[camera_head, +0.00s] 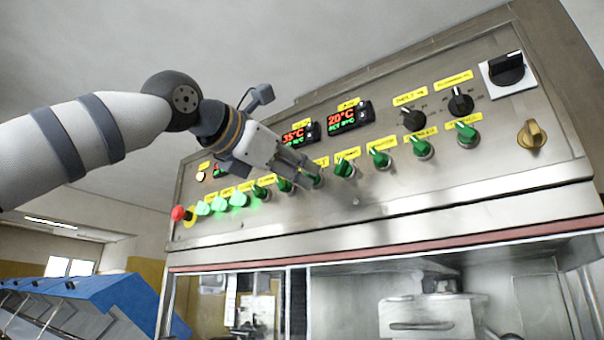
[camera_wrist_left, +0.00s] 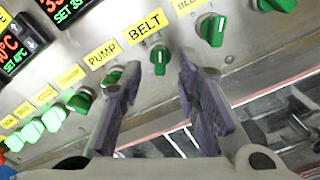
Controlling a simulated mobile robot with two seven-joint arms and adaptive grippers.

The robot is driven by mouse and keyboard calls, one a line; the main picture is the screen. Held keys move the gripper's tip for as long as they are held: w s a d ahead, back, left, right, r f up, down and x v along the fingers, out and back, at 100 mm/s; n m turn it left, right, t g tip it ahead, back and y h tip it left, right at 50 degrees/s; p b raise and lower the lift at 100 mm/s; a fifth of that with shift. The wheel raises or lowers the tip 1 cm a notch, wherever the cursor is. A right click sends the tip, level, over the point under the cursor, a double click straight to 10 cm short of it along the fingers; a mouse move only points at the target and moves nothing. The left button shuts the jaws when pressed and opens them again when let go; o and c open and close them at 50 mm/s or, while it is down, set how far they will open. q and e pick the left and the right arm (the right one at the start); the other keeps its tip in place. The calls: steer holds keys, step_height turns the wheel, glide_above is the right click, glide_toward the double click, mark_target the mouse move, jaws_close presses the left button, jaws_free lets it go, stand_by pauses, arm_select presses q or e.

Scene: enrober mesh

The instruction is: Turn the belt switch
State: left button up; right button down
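The belt switch (camera_wrist_left: 160,60) is a green knob below the yellow BELT label (camera_wrist_left: 146,24) in the left wrist view. Its handle points roughly upright. My left gripper (camera_wrist_left: 158,70) is open, with one finger on each side of the belt switch in that view; I cannot tell whether the fingers touch it. In the head view my left gripper (camera_head: 308,170) is close to the panel at the middle of the green knob row, partly covering knobs and labels there. My right gripper is not in view.
The pump knob (camera_wrist_left: 113,77) is partly hidden by the left finger. Another green knob (camera_wrist_left: 212,29) sits close on the right. Lit green switches (camera_head: 221,203) and a red button (camera_head: 178,213) are at the panel's left end. A glazed opening lies below the panel (camera_head: 400,206).

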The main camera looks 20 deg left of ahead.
mark_target(311, 177)
arm_select(q)
steer(key=shift+x, duration=1)
steer(key=shift+d, duration=0.1)
jaws_close()
steer(key=n, duration=1.2)
